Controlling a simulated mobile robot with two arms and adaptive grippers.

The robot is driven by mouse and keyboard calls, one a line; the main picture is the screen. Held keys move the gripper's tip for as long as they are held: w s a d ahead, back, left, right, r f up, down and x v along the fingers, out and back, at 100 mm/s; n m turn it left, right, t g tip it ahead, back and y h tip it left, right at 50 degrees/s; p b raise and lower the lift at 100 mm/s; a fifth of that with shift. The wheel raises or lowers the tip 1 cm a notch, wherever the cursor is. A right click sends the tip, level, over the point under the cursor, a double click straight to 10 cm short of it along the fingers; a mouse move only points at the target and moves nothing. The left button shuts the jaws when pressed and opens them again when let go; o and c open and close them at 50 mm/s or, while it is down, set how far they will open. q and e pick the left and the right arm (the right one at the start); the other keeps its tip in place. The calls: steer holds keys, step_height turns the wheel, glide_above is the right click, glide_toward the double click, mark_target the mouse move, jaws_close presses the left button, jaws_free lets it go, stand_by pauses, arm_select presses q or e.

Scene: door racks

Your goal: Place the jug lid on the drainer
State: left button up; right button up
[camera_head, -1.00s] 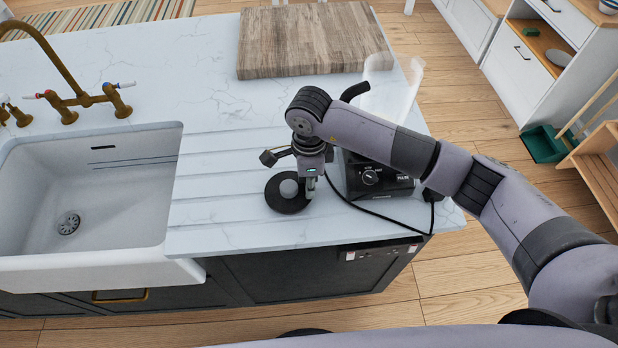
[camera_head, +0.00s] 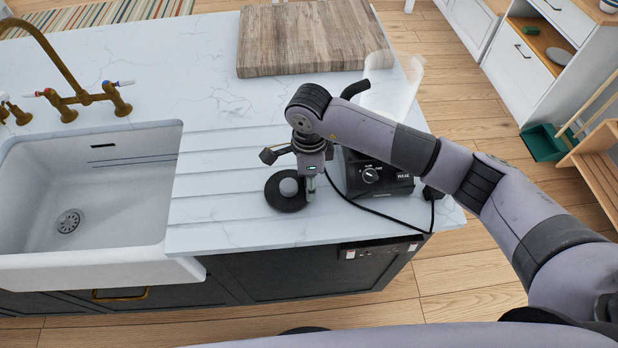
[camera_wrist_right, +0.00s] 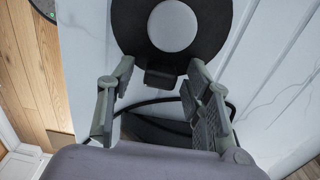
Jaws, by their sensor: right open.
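The jug lid (camera_head: 284,192) is a black disc with a light round centre. It lies flat on the grooved drainer (camera_head: 225,215), the ridged part of the white counter right of the sink. It also shows in the right wrist view (camera_wrist_right: 140,28), at the top, just beyond the fingertips. My right gripper (camera_head: 307,190) is at the lid's right edge in the head view. In the right wrist view its fingers (camera_wrist_right: 160,75) are apart, with the lid's small black tab near the gap between them. I cannot tell whether a finger touches the lid. My left gripper is not in view.
A black blender base (camera_head: 375,175) with a clear jug (camera_head: 395,85) stands right of my right gripper, partly behind my arm. Its cable curves along the counter's front edge. A wooden board (camera_head: 305,40) lies at the back. The sink (camera_head: 90,200) is at left.

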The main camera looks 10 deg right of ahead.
step_height(320, 180, up, 12)
steer(key=b, duration=0.4)
stand_by(0.4)
